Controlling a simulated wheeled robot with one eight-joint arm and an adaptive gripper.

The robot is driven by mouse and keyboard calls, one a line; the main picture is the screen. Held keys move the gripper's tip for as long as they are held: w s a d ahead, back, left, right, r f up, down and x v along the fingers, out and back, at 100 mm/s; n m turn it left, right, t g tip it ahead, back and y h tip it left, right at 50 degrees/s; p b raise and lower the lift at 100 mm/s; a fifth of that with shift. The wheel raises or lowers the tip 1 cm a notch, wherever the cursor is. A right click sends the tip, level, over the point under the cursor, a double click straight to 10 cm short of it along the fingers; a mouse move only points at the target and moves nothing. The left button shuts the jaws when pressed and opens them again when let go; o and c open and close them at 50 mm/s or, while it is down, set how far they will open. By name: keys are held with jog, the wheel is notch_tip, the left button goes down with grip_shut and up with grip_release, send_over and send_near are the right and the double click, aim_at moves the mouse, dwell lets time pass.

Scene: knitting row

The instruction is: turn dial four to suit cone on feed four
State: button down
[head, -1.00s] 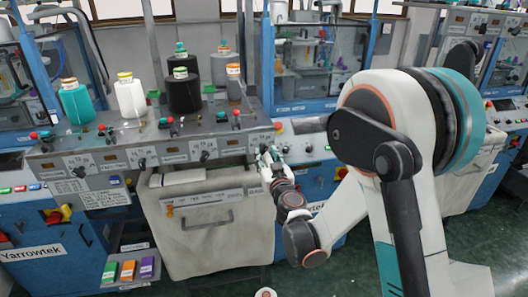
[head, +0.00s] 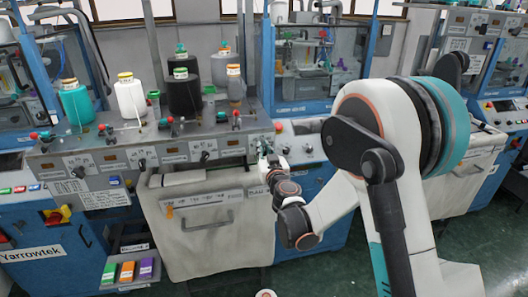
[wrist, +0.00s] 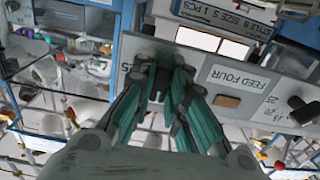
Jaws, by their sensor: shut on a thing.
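My gripper (head: 264,156) is at the right end of the grey control panel, with its teal fingers against the panel face. In the wrist view, its fingers (wrist: 165,82) are closed in beside the FEED FOUR label (wrist: 234,78). They are shut on dial four, which the fingers hide, so I cannot read its setting. A number 25 shows beside the fingers.
A teal cone (head: 76,104), a white cone (head: 130,98) and a black cone (head: 185,96) stand left of it. Another black dial (head: 204,156) sits left on the panel; a dark knob (wrist: 299,105) shows in the wrist view. Coloured boxes (head: 127,271) lie low at left.

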jog(key=shift+n, duration=0.3)
jog(key=shift+f+n+b, duration=0.1)
jog(key=shift+n+b, duration=0.7)
jog(key=shift+n, duration=0.2)
jog(key=shift+n+b, duration=0.65)
jog(key=shift+n, duration=1.15)
jog(key=c, duration=1.5)
grip_release()
jog(key=shift+c, duration=0.2)
jog(key=v, duration=1.2)
